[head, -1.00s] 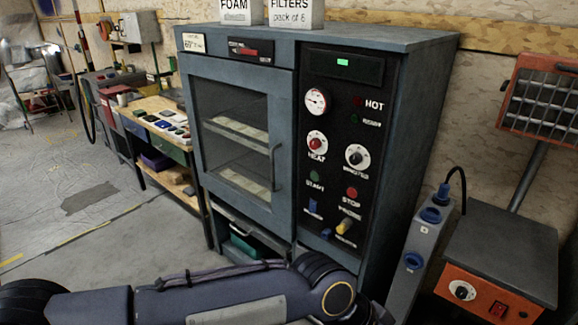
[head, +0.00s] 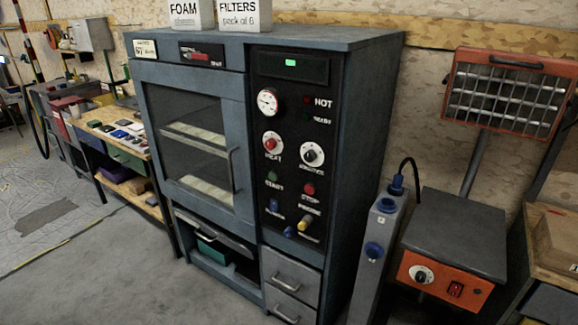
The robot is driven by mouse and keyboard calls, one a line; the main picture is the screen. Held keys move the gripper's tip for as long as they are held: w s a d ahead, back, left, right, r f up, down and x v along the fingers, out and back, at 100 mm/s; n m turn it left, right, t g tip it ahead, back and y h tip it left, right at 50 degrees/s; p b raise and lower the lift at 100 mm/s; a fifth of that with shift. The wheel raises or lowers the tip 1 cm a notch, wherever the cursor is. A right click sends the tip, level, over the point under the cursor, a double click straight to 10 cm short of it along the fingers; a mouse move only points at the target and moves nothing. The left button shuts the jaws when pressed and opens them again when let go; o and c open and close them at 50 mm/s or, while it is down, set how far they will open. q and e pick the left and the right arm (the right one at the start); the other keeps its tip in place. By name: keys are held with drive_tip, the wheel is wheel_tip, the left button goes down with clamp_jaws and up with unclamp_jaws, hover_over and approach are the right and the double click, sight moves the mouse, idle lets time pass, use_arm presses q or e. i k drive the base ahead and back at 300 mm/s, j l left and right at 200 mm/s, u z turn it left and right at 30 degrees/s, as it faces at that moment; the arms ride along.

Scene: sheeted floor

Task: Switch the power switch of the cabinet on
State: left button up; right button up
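The cabinet (head: 350,130) is a tall grey-blue unit with a glass door on its left and a black control panel (head: 292,85) on its right. The panel has a lit green display, a round gauge (head: 267,102), a red-centred heat knob (head: 272,145), a black-centred knob (head: 312,155), a green start button (head: 272,176) and a red stop button (head: 308,189). Low on it are blue controls (head: 274,205) and a yellow one (head: 304,223). I cannot tell which control is the power switch. Neither gripper is in view.
Right of the cabinet stand a grey post (head: 378,245) with blue sockets and an orange-fronted box (head: 450,275) with a red rocker switch (head: 455,289). A heater lamp (head: 508,95) rises behind the box. A workbench (head: 130,150) is at left. The floor in front is clear.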

sight(273, 208)
drive_tip(key=i+j, duration=0.1)
drive_tip(key=i, duration=0.45)
drive_tip(key=i+j+u, duration=0.15)
drive_tip(key=i, duration=0.4)
